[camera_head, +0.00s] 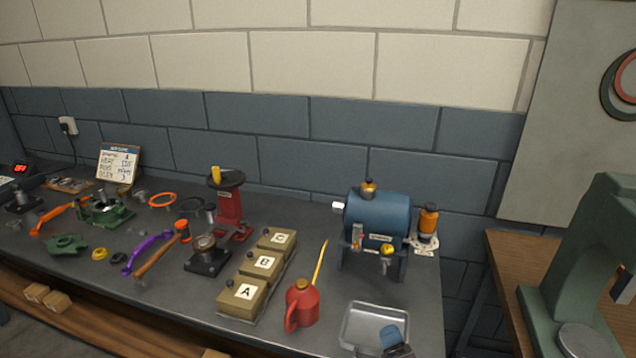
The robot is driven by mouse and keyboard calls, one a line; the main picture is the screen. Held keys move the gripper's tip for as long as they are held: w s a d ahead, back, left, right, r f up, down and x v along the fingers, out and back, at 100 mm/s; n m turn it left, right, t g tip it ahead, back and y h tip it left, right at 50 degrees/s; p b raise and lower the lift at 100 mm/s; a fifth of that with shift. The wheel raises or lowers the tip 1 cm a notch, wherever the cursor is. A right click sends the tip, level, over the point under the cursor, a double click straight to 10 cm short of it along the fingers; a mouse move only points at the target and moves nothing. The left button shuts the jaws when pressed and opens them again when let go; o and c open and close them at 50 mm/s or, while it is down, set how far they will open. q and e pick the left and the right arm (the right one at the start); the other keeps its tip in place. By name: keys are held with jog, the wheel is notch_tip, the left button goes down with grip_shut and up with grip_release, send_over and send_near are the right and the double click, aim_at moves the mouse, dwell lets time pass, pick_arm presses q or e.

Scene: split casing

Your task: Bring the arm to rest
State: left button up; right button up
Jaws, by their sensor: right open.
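My right gripper (395,341) shows only in part at the bottom edge, as a blue and dark grey piece over the front of a shallow metal tray (372,318). It is open, and I see nothing held in it. The rest of the right arm is out of the picture. My left gripper is not in view.
A red oil can (302,306) stands left of the tray, and boxes A (241,299), B (262,266) and C (277,242) beyond it. A blue tank (378,220) stands behind the tray. Tools and green casing parts (66,244) crowd the left bench. A green machine (575,270) stands right.

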jog(key=s+d+f+m+g+b, duration=0.1)
jog(key=s+d+f+m+g, duration=0.1)
jog(key=s+d+f+m, duration=0.4)
jog(key=s+d+f+m+g+h, duration=0.1)
jog(key=s+d+f+m, duration=0.6)
jog(key=m, duration=1)
jog(key=s+f+g, duration=0.1)
jog(key=s, duration=0.2)
jog(key=shift+f+h+b, duration=0.2)
jog(key=shift+h+b, duration=0.1)
jog(key=shift+b, duration=0.1)
jog(key=shift+o, duration=0.2)
jog(key=shift+w, duration=0.1)
